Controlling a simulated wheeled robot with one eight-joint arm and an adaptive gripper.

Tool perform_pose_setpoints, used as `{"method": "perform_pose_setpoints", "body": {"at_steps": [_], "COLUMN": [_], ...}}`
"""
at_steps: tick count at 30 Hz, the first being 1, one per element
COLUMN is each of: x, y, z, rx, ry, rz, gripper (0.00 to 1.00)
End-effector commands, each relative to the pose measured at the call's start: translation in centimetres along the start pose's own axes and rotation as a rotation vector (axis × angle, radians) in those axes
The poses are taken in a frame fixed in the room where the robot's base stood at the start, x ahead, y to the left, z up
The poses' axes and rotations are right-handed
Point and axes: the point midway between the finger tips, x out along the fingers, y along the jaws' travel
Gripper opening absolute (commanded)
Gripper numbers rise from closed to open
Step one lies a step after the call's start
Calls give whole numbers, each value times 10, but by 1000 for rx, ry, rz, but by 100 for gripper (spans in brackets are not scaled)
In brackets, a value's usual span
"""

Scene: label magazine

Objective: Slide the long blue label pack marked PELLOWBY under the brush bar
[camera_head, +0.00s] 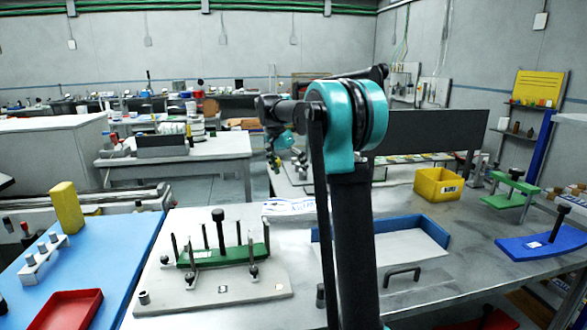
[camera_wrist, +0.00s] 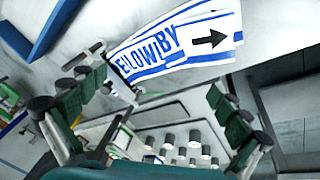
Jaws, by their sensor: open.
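The label pack (camera_wrist: 185,48) is long and white with blue stripes, blue lettering ending in LOWBY and a black arrow pointing right. It lies flat in the wrist view; in the head view its end (camera_head: 288,207) shows left of my arm, which hides the rest. My gripper (camera_wrist: 158,75) is open, its green-padded fingers spread wide, with the pack beyond and between the fingertips. No contact with the pack shows. A dark panel (camera_head: 432,131) stands across the back of the table; I cannot tell whether it is the brush bar.
A blue-walled tray (camera_head: 436,231) lies right of my arm, with a black handle (camera_head: 403,274) in front. A yellow bin (camera_head: 438,184) stands behind it. A green fixture with upright pins (camera_head: 222,255) stands at left. Bare grey table (camera_head: 470,240) lies right of the tray.

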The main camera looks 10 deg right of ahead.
Motion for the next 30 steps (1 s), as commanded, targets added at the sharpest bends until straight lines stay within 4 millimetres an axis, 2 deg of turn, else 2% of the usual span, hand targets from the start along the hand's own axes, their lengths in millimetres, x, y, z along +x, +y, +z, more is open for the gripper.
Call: {"method": "perform_pose_setpoints", "body": {"at_steps": [6,12,17,20,30], "x": [-9,-14,-13,-6,49], "y": [6,10,12,12,16], "z": [-5,-9,-10,-11,-15], "rx": [437,701,773,779,777], "ry": [49,84,93,93,93], "rz": [27,32,32,32,32], "gripper": [100,100,100,100,100]}}
